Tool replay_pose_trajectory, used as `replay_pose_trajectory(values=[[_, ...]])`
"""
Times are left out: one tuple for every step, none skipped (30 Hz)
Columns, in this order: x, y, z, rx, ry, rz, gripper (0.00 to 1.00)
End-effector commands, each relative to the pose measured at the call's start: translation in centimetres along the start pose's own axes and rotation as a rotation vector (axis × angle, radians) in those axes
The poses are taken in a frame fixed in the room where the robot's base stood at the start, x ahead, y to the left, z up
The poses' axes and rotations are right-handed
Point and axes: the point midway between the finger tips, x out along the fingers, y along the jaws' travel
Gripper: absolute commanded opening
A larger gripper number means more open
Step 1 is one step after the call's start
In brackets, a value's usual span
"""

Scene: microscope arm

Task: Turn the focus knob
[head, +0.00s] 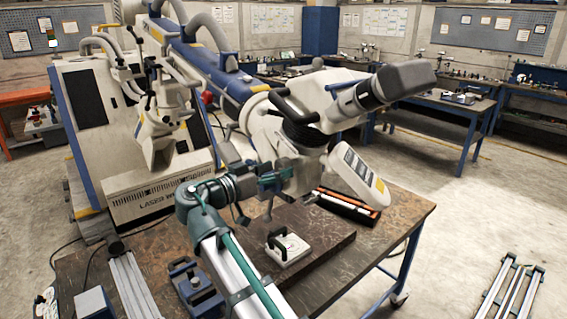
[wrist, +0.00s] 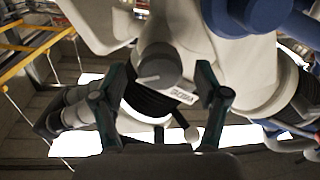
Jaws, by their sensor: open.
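The microscope head (head: 300,140) hangs over the workbench from a white and blue arm (head: 215,62). In the wrist view, a grey round knob (wrist: 158,66) juts from the white microscope body, with a black ribbed part beside it; it looks like the focus knob, though I cannot be sure. My gripper (head: 276,176) is up against the near side of the microscope head and hides part of it. In the wrist view, its teal fingers (wrist: 160,84) are open, one on each side of the knob, with gaps visible. I cannot tell how far the fingertips reach along it.
A brown workbench (head: 395,215) lies below, with a white block with a black handle (head: 287,249), a blue device (head: 195,287) and a long black tray (head: 347,206). The white lamp-like housing (head: 358,178) hangs close to my gripper's right.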

Motion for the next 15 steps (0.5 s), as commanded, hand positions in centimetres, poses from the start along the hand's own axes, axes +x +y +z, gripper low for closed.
replay_pose_trajectory(values=[[0.8, 0.1, -0.2, -0.001, 0.000, 0.002, 0.74], [1.1, 0.1, -0.2, -0.001, -0.001, 0.002, 0.74], [1.5, 0.1, -0.1, -0.001, -0.001, 0.002, 0.74], [1.8, 0.1, -0.1, -0.001, 0.000, 0.001, 0.74], [2.0, 0.0, -0.1, -0.001, 0.000, 0.001, 0.74], [2.2, 0.0, -0.1, -0.002, 0.000, 0.000, 0.74], [2.4, 0.0, -0.1, -0.001, 0.000, 0.000, 0.74], [2.5, 0.0, 0.0, -0.001, 0.000, 0.000, 0.74], [2.6, 0.0, 0.0, -0.001, 0.000, 0.000, 0.74], [2.7, 0.0, 0.0, -0.001, 0.000, 0.000, 0.74], [2.7, 0.0, 0.0, -0.001, 0.000, 0.000, 0.74], [2.7, 0.0, 0.0, -0.001, 0.000, 0.000, 0.74], [2.7, 0.0, 0.1, -0.001, 0.000, 0.000, 0.74], [2.7, 0.0, 0.1, -0.001, 0.000, 0.000, 0.74], [2.7, 0.0, 0.1, -0.001, 0.000, 0.000, 0.74]])
